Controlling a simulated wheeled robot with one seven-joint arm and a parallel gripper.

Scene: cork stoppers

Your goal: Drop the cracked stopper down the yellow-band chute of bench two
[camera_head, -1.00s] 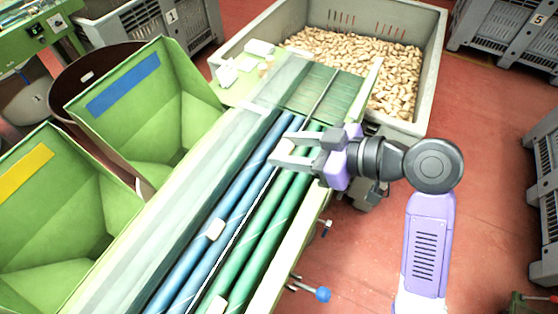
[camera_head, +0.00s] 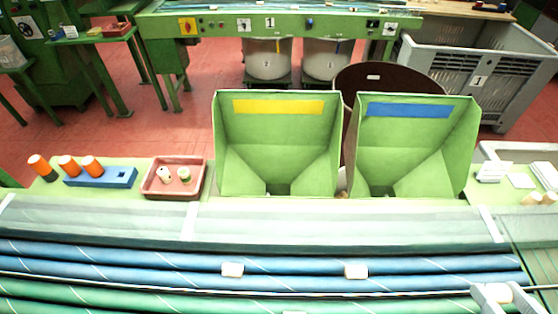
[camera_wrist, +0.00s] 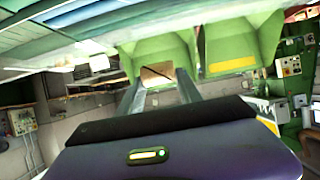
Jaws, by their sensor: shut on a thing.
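The yellow-band chute (camera_head: 278,135) is a green open hopper with a yellow strip, in the middle of the head view; in the wrist view its yellow band (camera_wrist: 232,65) shows right of my fingers. The blue-band chute (camera_head: 408,140) stands to its right. My gripper (camera_wrist: 157,84) is shut on a tan stopper (camera_wrist: 157,75) with a dark crack line across it. In the head view only the fingertips of my gripper (camera_head: 493,293) show, low at the right, over the rollers and apart from the chutes. No number shows on this near bench.
A bench marked 1 (camera_head: 300,24) stands behind.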

